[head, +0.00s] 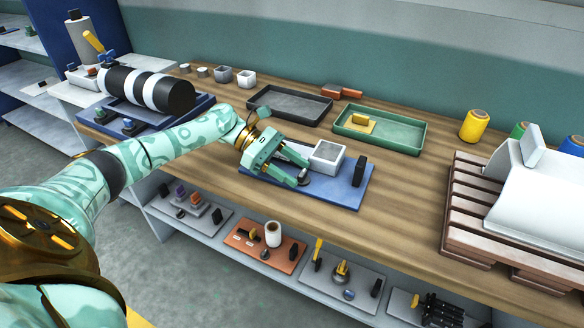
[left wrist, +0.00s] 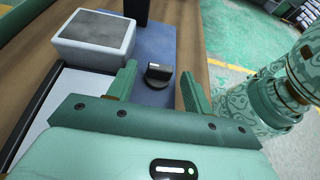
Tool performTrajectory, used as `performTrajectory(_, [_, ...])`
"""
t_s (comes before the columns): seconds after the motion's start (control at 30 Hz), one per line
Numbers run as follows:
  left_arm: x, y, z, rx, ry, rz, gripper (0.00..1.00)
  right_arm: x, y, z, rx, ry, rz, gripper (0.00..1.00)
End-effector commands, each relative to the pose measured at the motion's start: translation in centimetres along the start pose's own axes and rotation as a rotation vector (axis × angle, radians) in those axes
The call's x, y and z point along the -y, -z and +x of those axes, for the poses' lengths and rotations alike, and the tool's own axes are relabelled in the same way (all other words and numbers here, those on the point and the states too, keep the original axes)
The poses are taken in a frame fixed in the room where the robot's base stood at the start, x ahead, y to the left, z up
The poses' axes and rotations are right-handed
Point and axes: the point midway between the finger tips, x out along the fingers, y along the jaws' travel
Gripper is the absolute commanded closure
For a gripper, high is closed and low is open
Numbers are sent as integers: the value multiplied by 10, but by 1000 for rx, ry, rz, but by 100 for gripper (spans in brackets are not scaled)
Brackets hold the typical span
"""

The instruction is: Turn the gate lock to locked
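A small dark round knob with a pale ridge, which looks like the gate lock (left wrist: 158,74), sits on a blue board (head: 340,190). In the head view the knob (head: 304,178) is partly hidden by my fingers. My left gripper (head: 298,172) is open above the board. In the left wrist view the gripper (left wrist: 158,88) has one finger on each side of the knob, with gaps on both sides. The knob lies a little beyond the line of the fingertips. Nothing is held. My right gripper is not in view.
A white box with a grey top (head: 327,156) and an upright black block (head: 359,171) stand on the same board, close to the gripper. A black tray (head: 325,113) and a green tray (head: 419,151) lie behind. A wooden slatted rack (head: 468,187) is at right.

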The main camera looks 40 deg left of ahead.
Motion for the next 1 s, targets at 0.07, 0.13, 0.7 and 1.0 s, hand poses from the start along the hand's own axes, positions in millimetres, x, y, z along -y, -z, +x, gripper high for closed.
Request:
performTrajectory(0.07, [0,0,0,0,0,0,49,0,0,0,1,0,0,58])
performTrajectory(0.13, [0,0,0,0,0,0,49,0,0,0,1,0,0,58])
performTrajectory(0.7, [-1,-5,-113,7,-8,2,49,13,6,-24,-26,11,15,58])
performTrajectory(1.0, [-1,-2,-158,4,-5,0,49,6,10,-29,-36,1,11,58])
